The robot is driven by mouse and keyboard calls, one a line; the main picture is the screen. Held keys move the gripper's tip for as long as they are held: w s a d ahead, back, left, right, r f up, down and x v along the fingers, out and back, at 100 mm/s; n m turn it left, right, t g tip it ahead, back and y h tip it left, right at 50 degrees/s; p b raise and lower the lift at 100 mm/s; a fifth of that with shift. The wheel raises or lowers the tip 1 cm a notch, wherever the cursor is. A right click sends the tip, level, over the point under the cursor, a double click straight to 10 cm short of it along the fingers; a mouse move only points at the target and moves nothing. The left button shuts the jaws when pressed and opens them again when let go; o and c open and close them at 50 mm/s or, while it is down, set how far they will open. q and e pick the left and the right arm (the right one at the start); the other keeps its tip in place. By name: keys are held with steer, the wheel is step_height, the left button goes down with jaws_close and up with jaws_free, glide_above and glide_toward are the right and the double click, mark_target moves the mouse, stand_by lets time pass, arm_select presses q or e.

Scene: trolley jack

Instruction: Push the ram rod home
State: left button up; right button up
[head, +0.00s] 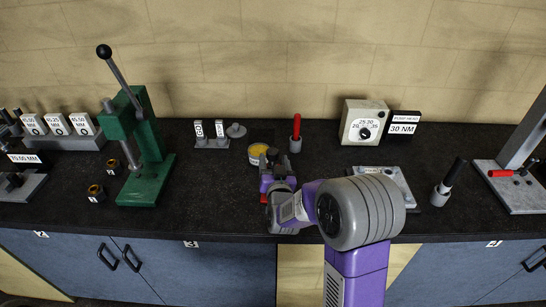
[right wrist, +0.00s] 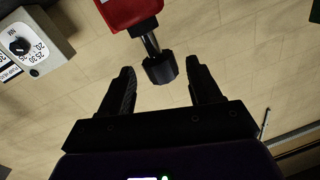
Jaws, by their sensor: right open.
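A red block-like body (right wrist: 130,12) shows at the top of the right wrist view. A short metal rod (right wrist: 150,42) with a black end cap (right wrist: 161,70) sticks out of it toward my right gripper. My right gripper (right wrist: 161,80) is open, with one dark finger on each side of the cap and visible gaps; I see no contact. In the head view my right gripper (head: 271,158) is over the bench, and my arm mostly hides the red body, of which only a small red patch (head: 264,199) may show. My left gripper is not in view.
A green press (head: 148,145) stands on the dark bench at left. A yellow-topped tin (head: 258,152) and a red-handled tool in a holder (head: 296,135) are close behind my gripper. A dial box (head: 363,121) stands back right. A grey plate (head: 398,180) lies partly behind my arm.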

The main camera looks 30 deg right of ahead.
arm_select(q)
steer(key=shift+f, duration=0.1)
arm_select(e)
steer(key=shift+v, duration=2.15)
steer(key=shift+d, duration=0.1)
